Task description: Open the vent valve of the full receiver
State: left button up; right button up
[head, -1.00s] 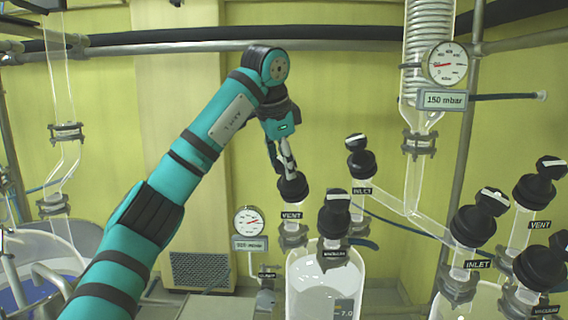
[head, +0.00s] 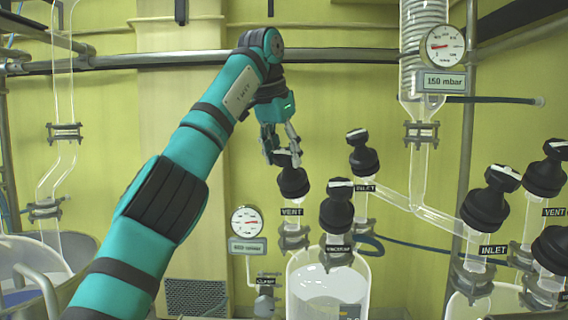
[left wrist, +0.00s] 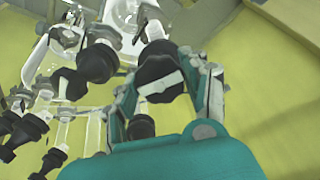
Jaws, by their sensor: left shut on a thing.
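The vent valve (head: 294,182) is a black knob on a glass neck labelled VENT, on the left receiver (head: 327,291), a glass vessel with pale liquid in it. My left gripper (head: 281,157) comes down from above and is shut on the knob's top grip. In the left wrist view the black vent knob (left wrist: 159,72) with its white bar sits between the two fingers of my left gripper (left wrist: 165,95). The bar runs slantwise from finger to finger. The fingers partly cover the knob's top in the head view. My right gripper is not in view.
The receiver's vacuum valve (head: 337,208) and inlet valve (head: 362,155) stand close to the right. A second receiver's inlet valve (head: 487,205) and vent valve (head: 546,172) are farther right. A pressure gauge (head: 245,221) is to the left, below my arm.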

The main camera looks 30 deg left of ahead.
pick_arm(q)
jog(key=shift+r, duration=0.1)
dwell(0.4)
jog(key=o, duration=1.2)
